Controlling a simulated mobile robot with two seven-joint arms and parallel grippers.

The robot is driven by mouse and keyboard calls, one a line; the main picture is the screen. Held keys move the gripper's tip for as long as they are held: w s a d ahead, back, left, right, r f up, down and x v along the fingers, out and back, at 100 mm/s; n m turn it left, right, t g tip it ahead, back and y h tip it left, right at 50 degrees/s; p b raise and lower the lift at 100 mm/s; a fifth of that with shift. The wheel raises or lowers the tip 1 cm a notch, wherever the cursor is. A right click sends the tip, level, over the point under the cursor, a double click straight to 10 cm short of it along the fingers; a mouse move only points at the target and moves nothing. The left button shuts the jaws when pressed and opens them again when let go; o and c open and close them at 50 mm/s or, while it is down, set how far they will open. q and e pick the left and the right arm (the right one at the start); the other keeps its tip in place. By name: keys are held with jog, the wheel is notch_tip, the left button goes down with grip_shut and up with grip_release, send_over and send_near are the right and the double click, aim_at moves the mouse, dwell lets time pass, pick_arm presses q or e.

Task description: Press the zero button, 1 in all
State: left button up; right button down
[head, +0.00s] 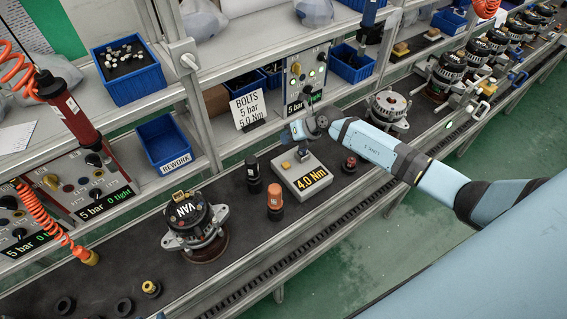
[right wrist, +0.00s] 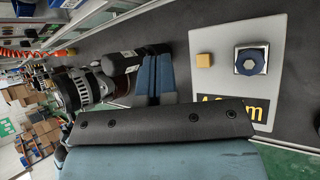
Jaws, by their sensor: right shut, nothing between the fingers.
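The torque tester (head: 302,190) is a light grey box on the dark bench with a yellow "4.0 Nm" display. On its top are a small yellow button (head: 285,166) and a dark socket (head: 303,154). No label on the button is readable. In the right wrist view the yellow button (right wrist: 204,60) lies right of my fingers, and the dark blue hex socket (right wrist: 251,60) lies further right. My right gripper (head: 288,136) is shut and empty, beyond the tester in the head view, apart from the button. Its blue fingertips (right wrist: 155,78) are together in the right wrist view. My left gripper is not in view.
Beside the tester stand a black cylinder (head: 254,175), an orange-topped cylinder (head: 275,200) and a red knob (head: 349,164). An alternator marked VAN (head: 196,226) sits to the left. A "BOLTS" sign (head: 248,109) and a pressure panel (head: 306,76) stand behind.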

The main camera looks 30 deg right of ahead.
aim_at(287, 163)
jog(key=shift+f, duration=0.1)
notch_tip(287, 163, down, 8)
jog(key=b, duration=0.7)
jog(key=shift+f, duration=0.35)
dwell(0.4)
dwell(0.6)
dwell(0.6)
